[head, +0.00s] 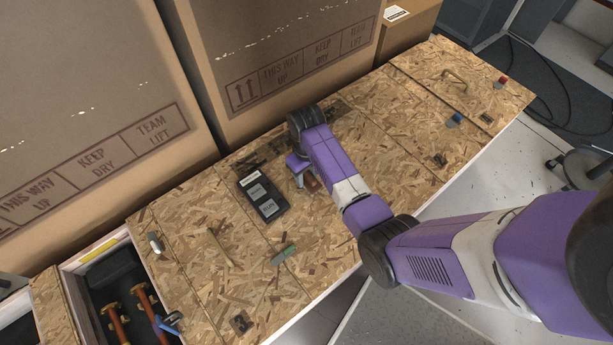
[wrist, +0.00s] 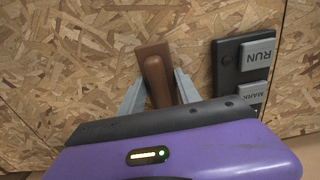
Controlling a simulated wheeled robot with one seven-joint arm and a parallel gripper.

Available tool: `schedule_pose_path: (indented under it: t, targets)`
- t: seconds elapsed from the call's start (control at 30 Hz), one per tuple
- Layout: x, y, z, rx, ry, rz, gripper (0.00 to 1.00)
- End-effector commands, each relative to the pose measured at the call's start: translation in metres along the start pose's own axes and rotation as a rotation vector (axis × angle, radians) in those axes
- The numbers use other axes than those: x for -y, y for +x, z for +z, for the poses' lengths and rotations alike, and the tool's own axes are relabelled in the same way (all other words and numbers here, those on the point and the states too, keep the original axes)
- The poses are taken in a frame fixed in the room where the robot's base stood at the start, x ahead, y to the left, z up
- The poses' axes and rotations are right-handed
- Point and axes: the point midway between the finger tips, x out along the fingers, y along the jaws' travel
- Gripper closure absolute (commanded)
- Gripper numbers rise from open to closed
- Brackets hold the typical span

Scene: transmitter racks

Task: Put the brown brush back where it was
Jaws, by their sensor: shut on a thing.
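The brown brush (wrist: 153,68) shows in the wrist view, its handle between the two grey fingers of my gripper (wrist: 159,82). My gripper is shut on it. The brush's near end is hidden behind the purple gripper body. In the head view, my gripper (head: 304,180) is over the chipboard top (head: 340,240), right of a black tray with labels. A small brown part of the brush (head: 312,184) shows there beside the fingers. I cannot tell whether the brush touches the board.
The black labelled tray (head: 249,180) lies close left of my gripper; its RUN label (wrist: 257,56) shows in the wrist view. A green-handled item (head: 284,254) and a thin tan stick (head: 220,247) lie nearer the front. Large cardboard boxes (head: 290,50) stand along the back edge.

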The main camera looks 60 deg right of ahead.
Motion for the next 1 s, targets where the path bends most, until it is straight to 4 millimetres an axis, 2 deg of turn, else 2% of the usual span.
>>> schedule_pose_path:
  t: [0.1, 0.47, 0.5, 0.57, 0.87, 1.0]
  targets:
    - [-0.0001, 0.0070, -0.0005, -0.001, 0.000, 0.000, 1.00]
    - [-0.0001, 0.0107, -0.0004, -0.001, 0.000, 0.000, 1.00]
    - [-0.0001, 0.0097, -0.0004, -0.001, 0.000, 0.000, 0.53]
    - [-0.0001, 0.0096, -0.0003, -0.001, 0.000, 0.000, 0.41]
    - [-0.0001, 0.0093, -0.0003, -0.001, 0.000, 0.000, 0.39]
    - [-0.0002, 0.0024, -0.0008, -0.003, 0.000, 0.001, 0.39]
